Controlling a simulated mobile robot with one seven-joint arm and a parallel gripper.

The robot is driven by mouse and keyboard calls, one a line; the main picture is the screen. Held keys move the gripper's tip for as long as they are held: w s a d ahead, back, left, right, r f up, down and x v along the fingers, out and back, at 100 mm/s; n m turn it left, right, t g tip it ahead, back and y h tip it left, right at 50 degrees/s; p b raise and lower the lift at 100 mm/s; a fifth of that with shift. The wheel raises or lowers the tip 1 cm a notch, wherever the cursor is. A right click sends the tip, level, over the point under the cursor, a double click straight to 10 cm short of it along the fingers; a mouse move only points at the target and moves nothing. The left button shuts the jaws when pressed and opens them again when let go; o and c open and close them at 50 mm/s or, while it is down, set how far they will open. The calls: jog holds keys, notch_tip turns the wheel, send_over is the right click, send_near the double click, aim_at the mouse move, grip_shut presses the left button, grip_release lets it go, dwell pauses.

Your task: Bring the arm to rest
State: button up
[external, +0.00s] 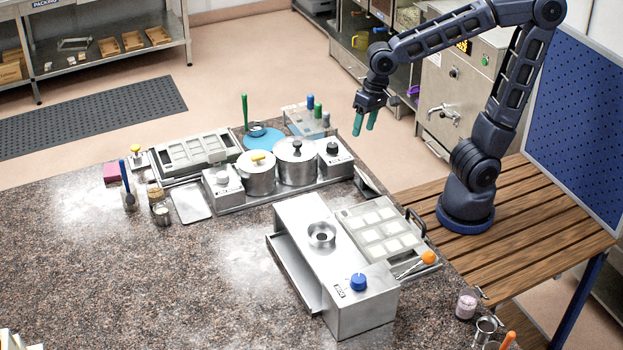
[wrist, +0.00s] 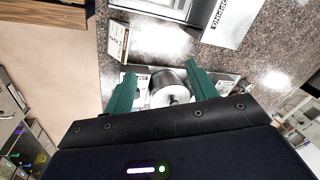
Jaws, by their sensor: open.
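My arm stands on a blue base on the slatted wooden bench at the right in the external view. It arches up and left, and my gripper (external: 366,123) hangs with its green fingers pointing down, above the far right edge of the granite counter (external: 130,260). The fingers are apart with nothing between them. In the wrist view my gripper (wrist: 162,82) shows its two green fingers spread, with a metal pot (wrist: 172,88) seen beyond and below them, not held.
Two lidded pots (external: 257,178) stand on a burner unit near the counter's back. A steel machine with a blue knob (external: 358,282) and a mould tray (external: 380,228) stand nearer. A blue perforated panel (external: 580,120) rises behind my arm. The counter's left front is mostly clear.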

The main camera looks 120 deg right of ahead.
jog(key=s+a+r+n+t, duration=0.1)
jog(key=s+a+n, duration=0.3)
jog(key=a+n, duration=0.2)
jog(key=s+a+r+n, duration=0.2)
jog(key=s+a+n, duration=0.2)
jog(key=a+n, duration=0.2)
jog(key=a, duration=0.2)
jog(key=shift+s+a+n+t, duration=0.25)
jog(key=shift+a+n+t, duration=0.05)
jog(key=shift+a+t, duration=0.1)
dwell(1.9)
